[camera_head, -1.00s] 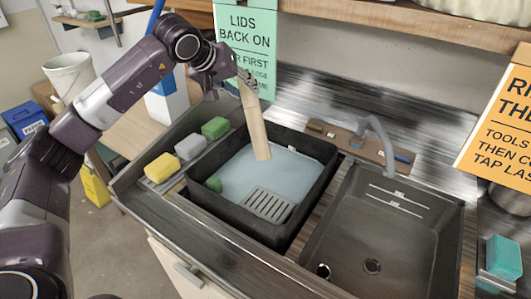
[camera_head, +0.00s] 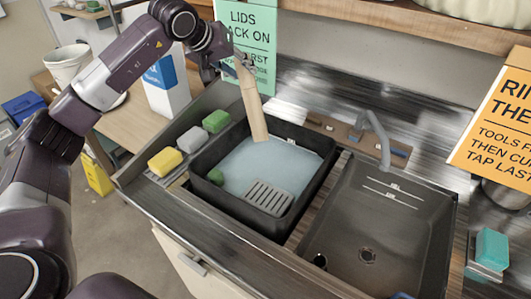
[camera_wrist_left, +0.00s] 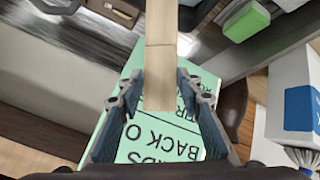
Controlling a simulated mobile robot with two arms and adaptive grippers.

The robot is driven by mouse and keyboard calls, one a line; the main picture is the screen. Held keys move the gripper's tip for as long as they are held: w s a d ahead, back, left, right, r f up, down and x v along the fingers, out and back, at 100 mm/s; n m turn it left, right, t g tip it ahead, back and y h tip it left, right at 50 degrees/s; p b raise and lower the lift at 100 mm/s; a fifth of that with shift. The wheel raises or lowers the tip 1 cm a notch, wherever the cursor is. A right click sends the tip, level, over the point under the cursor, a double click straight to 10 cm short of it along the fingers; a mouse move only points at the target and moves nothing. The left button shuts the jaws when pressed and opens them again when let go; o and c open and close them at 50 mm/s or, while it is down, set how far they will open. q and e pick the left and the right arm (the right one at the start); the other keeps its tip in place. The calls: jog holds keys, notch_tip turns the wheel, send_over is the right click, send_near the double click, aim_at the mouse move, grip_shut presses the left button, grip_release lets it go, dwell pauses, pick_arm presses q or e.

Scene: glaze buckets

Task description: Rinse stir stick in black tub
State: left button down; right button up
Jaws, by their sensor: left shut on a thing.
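My left gripper (camera_head: 243,62) is shut on the upper end of the wooden stir stick (camera_head: 254,108). The flat, pale stick hangs nearly upright, slightly tilted, over the far side of the black tub (camera_head: 200,198). The tub holds pale blue water (camera_head: 262,166). The stick's lower end shows near the water's far edge; it seems above the surface, but I cannot tell its exact height. In the left wrist view the gripper (camera_wrist_left: 160,92) has the stick (camera_wrist_left: 161,45) between its two fingers. My right gripper is not in view.
A grey grate (camera_head: 269,197) and dark green lump (camera_head: 216,177) are in the tub. A yellow sponge (camera_head: 165,161) and two other sponges lie along its left. The empty sink (camera_head: 385,225) and tap (camera_head: 378,140) are right. A green sign (camera_head: 243,35) stands behind the stick.

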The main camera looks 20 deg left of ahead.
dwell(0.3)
pick_arm(q)
notch_tip(320, 180, up, 5)
jog(key=p, duration=0.4)
jog(key=shift+d, duration=0.1)
dwell(0.4)
